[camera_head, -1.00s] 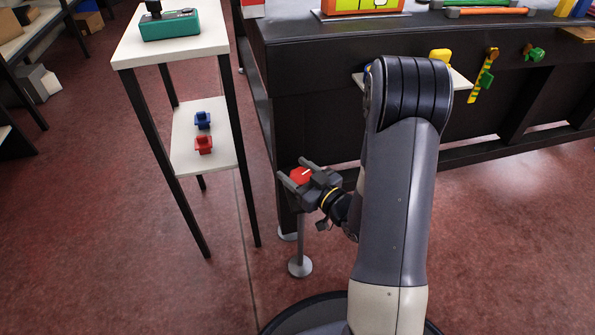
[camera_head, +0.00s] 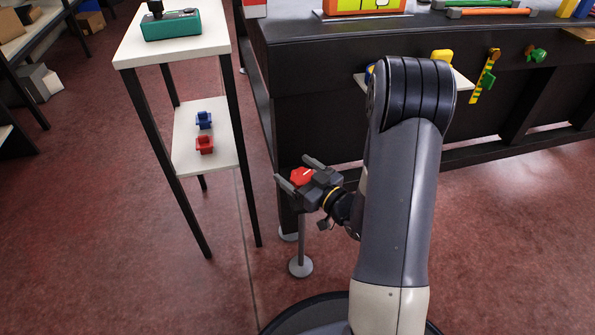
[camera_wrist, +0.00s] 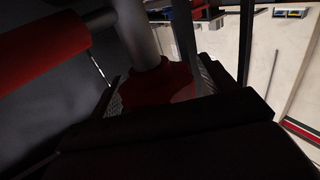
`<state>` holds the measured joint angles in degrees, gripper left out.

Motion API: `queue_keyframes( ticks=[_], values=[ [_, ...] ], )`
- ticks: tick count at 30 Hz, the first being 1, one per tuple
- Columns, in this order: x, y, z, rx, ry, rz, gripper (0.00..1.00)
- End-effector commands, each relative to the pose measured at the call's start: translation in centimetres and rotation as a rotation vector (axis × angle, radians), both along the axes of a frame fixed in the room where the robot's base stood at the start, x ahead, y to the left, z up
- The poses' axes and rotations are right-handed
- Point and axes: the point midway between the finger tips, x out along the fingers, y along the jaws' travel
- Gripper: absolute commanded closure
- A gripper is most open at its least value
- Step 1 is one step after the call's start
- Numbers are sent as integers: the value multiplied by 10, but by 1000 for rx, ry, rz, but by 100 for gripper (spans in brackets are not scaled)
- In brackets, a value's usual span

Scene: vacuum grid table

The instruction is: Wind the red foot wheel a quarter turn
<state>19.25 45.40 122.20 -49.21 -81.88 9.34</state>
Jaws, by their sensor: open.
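The red foot wheel (camera_head: 301,177) is a small lobed knob with a pale mark, on a grey post that ends in a round floor foot (camera_head: 301,266). It sits at the near left corner of the dark bench. My gripper (camera_head: 296,172) is open, with one finger on each side of the wheel and a visible gap to it. In the dark wrist view, the red wheel (camera_wrist: 150,88) shows around the grey post, partly hidden by the black gripper body.
A tall white-topped stand (camera_head: 188,48) with a lower shelf is close on the left; the shelf holds a blue part (camera_head: 204,120) and a red part (camera_head: 205,145). The dark bench (camera_head: 330,100) is behind my gripper. Open red floor lies in front.

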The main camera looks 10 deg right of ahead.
Motion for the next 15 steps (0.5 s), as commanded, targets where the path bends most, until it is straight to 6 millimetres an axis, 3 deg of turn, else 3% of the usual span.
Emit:
queue_keyframes(
  ticks=[7,15],
  values=[
    [-9,-6,0,-1,2,-2,21],
    [-48,-28,1,3,4,-6,21]
  ],
)
